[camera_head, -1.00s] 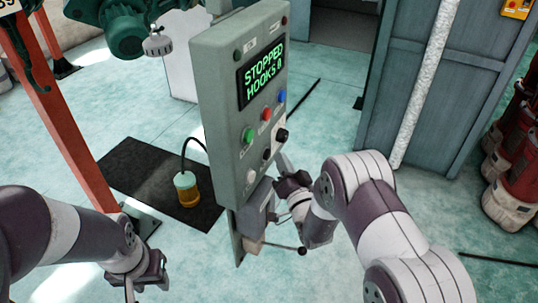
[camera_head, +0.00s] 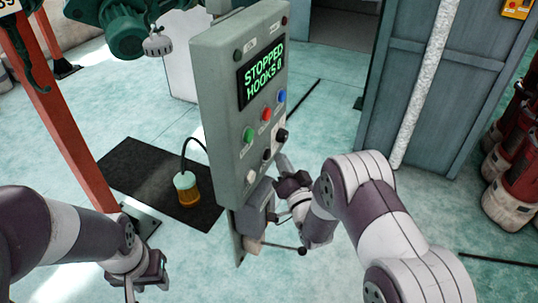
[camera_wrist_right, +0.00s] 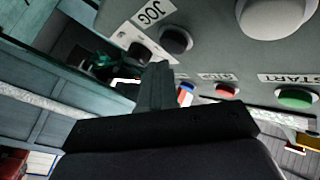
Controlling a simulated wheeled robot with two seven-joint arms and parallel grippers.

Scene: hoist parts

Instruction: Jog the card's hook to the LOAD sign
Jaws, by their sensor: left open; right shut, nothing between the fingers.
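A grey control panel (camera_head: 220,90) stands in the middle of the head view, its display (camera_head: 262,76) reading STOPPED, HOOKS 0. In the right wrist view a black button (camera_wrist_right: 176,40) sits beside a JOG label (camera_wrist_right: 148,12). My right gripper (camera_head: 283,163) is shut and empty at the panel's lower right. Its fingers (camera_wrist_right: 155,75) point up just below the JOG button; contact cannot be told. My left gripper (camera_head: 152,274) is open and empty at the lower left. A dark green hook (camera_head: 38,78) hangs at the upper left; a numbered card (camera_head: 8,5) is cut off there. No LOAD sign is visible.
The panel also carries a green START button (camera_wrist_right: 296,97), a red button (camera_wrist_right: 226,90), a blue button (camera_head: 282,96) and a white button (camera_wrist_right: 278,12). An orange post (camera_head: 65,120) rises at left.

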